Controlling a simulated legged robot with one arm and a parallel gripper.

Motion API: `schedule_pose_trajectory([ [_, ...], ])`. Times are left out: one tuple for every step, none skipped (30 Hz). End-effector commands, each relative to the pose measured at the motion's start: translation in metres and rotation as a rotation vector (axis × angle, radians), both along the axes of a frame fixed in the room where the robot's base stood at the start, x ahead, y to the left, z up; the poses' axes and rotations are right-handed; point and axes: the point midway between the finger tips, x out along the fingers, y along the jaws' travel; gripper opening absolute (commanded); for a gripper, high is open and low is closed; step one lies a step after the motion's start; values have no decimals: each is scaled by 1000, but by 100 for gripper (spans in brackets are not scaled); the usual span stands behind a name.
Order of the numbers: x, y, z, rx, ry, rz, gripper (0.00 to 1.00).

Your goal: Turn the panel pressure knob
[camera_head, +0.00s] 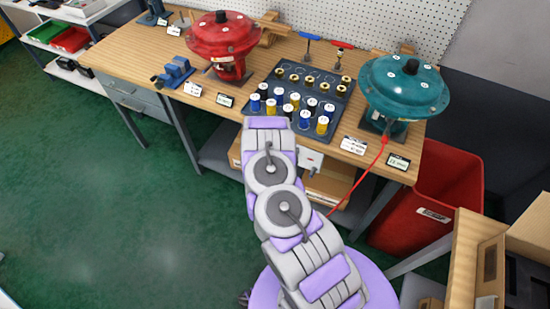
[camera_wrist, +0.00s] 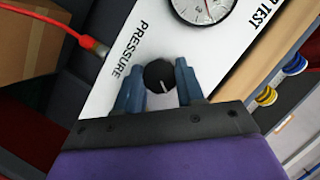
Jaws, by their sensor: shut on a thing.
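In the wrist view the black pressure knob (camera_wrist: 159,75) with a white pointer line sits on a white panel (camera_wrist: 130,40) beside the printed word PRESSURE. My gripper (camera_wrist: 160,85) has its two blue fingers on either side of the knob, shut on it. The pointer line faces roughly toward the bottom of the picture. A round gauge (camera_wrist: 203,8) is partly visible on the panel above the knob. In the head view my arm covers the knob and most of the panel; only a white part of the panel (camera_head: 311,158) shows under the bench edge.
A red hose (camera_wrist: 60,22) with a fitting lies left of the panel; in the head view it runs from the teal actuator (camera_head: 404,88). The wooden bench (camera_head: 130,50) also carries a red actuator (camera_head: 222,40) and a dark tray of spools (camera_head: 335,92). A red bin (camera_head: 430,195) stands right.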

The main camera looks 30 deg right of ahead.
Motion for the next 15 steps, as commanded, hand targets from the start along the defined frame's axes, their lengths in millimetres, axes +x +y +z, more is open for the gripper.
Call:
schedule_pose_trajectory([
  [-1,-1,-4,22,-25,-3,8],
  [-1,-1,-4,33,-41,-2,8],
  [-1,-1,-4,47,-63,-2,8],
  [0,-1,-3,55,-77,-1,8],
  [-1,-1,-3,65,-89,-1,8],
  [-1,-1,-4,78,-104,-1,8],
  [-1,-1,-4,85,-113,-1,8],
  [-1,-1,-4,93,-123,-2,8],
  [-1,-1,-4,103,-134,-1,8],
  [-1,-1,-4,109,-142,-1,8],
  [-2,-1,-4,113,-150,-2,8],
  [-2,-1,-4,119,-158,-2,8],
  [-1,-1,-3,123,-163,-2,8],
  [-1,-1,-3,127,-167,-1,8],
  [-1,-1,-3,130,-173,-1,8],
])
